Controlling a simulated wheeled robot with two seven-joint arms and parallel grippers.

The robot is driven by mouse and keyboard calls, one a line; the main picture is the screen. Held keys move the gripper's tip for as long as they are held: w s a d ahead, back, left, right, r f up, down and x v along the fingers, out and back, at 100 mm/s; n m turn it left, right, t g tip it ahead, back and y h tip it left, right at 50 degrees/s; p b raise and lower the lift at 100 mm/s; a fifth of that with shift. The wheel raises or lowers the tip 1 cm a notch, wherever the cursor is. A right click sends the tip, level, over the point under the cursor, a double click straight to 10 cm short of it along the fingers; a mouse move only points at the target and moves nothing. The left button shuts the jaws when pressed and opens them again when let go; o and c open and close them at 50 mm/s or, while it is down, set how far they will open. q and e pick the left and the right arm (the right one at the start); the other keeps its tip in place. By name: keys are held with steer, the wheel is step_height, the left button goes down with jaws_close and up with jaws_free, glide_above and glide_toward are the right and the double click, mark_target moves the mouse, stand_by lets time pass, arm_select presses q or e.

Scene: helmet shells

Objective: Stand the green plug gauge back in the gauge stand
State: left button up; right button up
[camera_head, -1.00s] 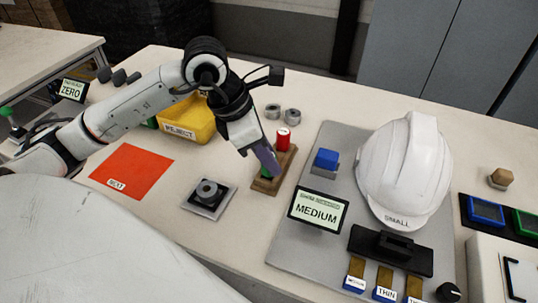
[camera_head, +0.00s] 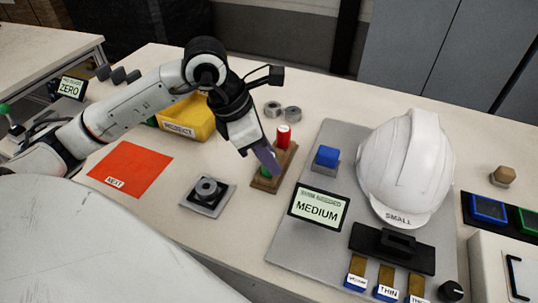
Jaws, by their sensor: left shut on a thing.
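The wooden gauge stand (camera_head: 285,168) is on the table left of the grey plate. A red plug gauge (camera_head: 283,136) stands upright at its far end. The green plug gauge (camera_head: 266,171) shows as a small green patch at the near end of the stand, mostly hidden by my left gripper (camera_head: 268,161). My left gripper is shut on the green plug gauge, fingers pointing down over the stand. I cannot tell whether the gauge is fully seated in the stand. My right gripper is not in view.
A grey plate (camera_head: 328,250) holds a white helmet shell (camera_head: 405,165), a blue-topped block (camera_head: 326,157) and a MEDIUM display (camera_head: 318,207).

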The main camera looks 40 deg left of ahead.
arm_select(q)
steer(key=o, duration=1)
steer(key=shift+v, duration=5.15)
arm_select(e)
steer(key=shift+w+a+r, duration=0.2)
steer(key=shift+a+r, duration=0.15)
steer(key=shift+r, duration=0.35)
